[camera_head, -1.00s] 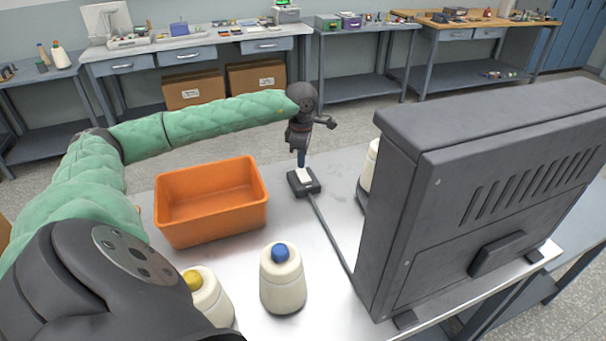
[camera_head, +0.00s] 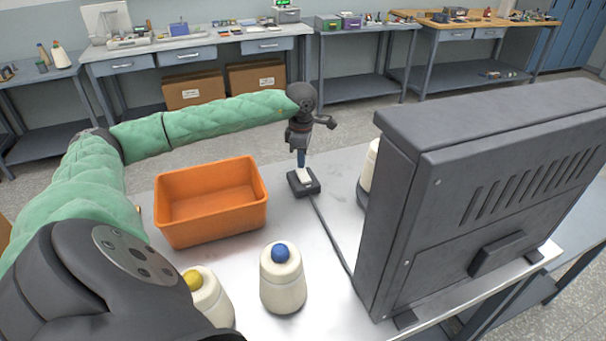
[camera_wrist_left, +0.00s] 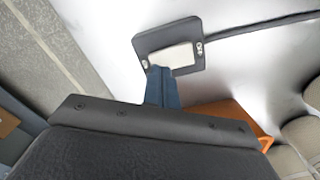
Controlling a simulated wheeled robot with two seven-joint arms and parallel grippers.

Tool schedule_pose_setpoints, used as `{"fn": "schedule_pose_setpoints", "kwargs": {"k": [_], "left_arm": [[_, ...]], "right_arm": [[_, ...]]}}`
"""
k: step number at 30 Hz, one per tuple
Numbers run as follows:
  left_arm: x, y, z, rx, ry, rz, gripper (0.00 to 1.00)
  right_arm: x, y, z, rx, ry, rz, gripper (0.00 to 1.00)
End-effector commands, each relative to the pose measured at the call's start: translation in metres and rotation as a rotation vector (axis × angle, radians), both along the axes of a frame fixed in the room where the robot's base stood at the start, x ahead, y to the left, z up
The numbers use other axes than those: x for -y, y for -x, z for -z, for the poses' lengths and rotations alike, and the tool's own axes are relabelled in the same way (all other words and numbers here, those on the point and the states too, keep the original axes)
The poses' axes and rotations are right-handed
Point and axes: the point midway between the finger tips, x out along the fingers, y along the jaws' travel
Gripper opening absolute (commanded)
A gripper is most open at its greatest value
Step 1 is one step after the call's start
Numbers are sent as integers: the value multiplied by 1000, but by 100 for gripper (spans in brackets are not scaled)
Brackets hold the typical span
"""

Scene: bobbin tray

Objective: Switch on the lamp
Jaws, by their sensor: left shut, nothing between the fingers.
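A small dark switch box (camera_head: 308,188) with a pale rocker lies on the table, and a cable runs from it to the large dark grey cabinet (camera_head: 480,190). It also shows in the left wrist view (camera_wrist_left: 190,36), with its pale rocker (camera_wrist_left: 174,56). My left gripper (camera_head: 301,166) is shut and empty, pointing down at the rocker. In the left wrist view its blue fingertips (camera_wrist_left: 160,72) overlap the rocker's near edge; they look in contact or very close. No lamp that I can identify shows. My right gripper is not in view.
An orange bin (camera_head: 211,228) stands left of the switch box. Bobbins with a blue top (camera_head: 283,285) and a yellow top (camera_head: 208,300) stand in front. Another pale bobbin (camera_head: 370,165) is partly hidden by the cabinet. Bare table (camera_head: 325,270) lies between.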

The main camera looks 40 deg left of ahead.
Motion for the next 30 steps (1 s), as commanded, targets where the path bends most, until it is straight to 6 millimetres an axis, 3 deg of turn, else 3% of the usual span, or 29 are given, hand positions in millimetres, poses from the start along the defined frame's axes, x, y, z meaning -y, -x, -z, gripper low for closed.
{"fn": "schedule_pose_setpoints", "kwargs": {"k": [30], "left_arm": [[0,0,8,0,0,0,0]], "right_arm": [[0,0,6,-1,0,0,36]]}}
